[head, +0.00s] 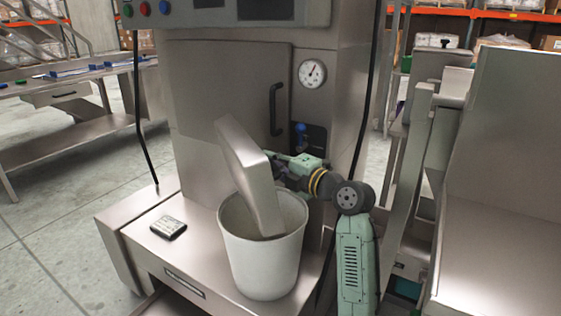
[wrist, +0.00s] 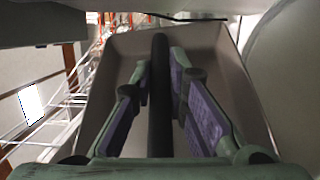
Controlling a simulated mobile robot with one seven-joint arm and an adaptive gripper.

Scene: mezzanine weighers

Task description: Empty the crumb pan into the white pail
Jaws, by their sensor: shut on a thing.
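The crumb pan (head: 252,178) is a grey metal pan, tipped steeply on edge. Its lower end is inside the mouth of the white pail (head: 262,262), and its upper end leans up to the left above the rim. The pail stands upright on the steel ledge. My gripper (head: 277,167) is behind the pan, partly hidden by it. In the wrist view, its purple-padded fingers (wrist: 160,68) are shut on a dark bar-like handle (wrist: 160,110), with the grey pan (wrist: 237,95) beyond. The pail's inside bottom and any crumbs are hidden.
A small dark-edged box (head: 169,227) lies on the ledge left of the pail. A steel cabinet with a door handle (head: 276,110) and a round gauge (head: 312,73) stands close behind. Large steel machinery (head: 500,170) stands at the right.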

